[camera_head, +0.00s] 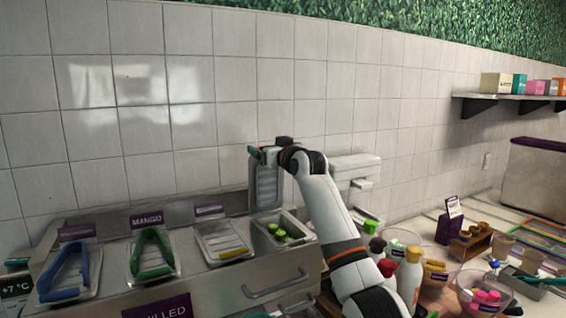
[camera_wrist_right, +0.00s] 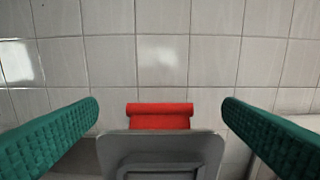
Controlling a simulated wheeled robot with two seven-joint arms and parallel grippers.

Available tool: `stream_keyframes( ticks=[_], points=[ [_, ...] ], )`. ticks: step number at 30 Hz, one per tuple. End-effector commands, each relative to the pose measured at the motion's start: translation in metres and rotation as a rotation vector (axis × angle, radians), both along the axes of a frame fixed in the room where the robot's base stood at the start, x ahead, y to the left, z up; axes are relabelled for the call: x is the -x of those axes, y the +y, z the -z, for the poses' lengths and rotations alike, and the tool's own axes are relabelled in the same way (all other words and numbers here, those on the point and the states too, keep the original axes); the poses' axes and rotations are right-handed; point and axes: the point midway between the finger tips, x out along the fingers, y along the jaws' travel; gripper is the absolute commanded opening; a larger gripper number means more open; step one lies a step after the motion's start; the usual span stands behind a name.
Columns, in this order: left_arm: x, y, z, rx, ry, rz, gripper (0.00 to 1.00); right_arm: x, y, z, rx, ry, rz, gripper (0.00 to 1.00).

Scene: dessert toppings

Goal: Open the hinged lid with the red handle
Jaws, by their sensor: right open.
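The hinged lid (camera_head: 265,187) of the rightmost compartment stands raised, nearly upright, in front of the tiled wall. It also shows in the right wrist view as a grey panel (camera_wrist_right: 208,146). Its red handle (camera_wrist_right: 159,117) lies along the lid's edge, between the two teal fingers in that picture. My right gripper (camera_head: 259,151) is at the top of the raised lid. In the right wrist view its fingers (camera_wrist_right: 160,112) are wide apart, with gaps on both sides of the handle. The handle is hidden in the head view. My left gripper is not in view.
The compartment under the lid (camera_head: 262,222) is uncovered and holds green pieces (camera_head: 279,231). Lids with blue (camera_head: 66,272), green (camera_head: 152,253) and yellow (camera_head: 232,254) handles lie to the left. Bottles (camera_head: 409,277) and bowls crowd the counter at right, near my right arm.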

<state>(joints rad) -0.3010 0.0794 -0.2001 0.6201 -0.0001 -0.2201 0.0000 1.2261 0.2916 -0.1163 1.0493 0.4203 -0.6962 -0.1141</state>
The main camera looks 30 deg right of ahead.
Motion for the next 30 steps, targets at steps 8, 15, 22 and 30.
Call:
stream_keyframes(
  ticks=[8, 15, 22, 30],
  points=[
    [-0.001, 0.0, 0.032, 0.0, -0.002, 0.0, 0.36, 0.048, -0.002, 0.004, 0.002, -0.005, 0.001, 0.9],
    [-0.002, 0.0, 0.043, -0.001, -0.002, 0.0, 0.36, 0.075, -0.003, 0.001, 0.001, -0.003, 0.001, 0.9],
    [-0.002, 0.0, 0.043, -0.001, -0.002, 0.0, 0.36, 0.08, -0.003, -0.001, 0.0, -0.002, 0.001, 0.9],
    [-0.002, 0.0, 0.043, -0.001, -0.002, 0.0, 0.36, 0.08, -0.003, -0.001, 0.0, -0.002, 0.001, 0.9]
  ],
)
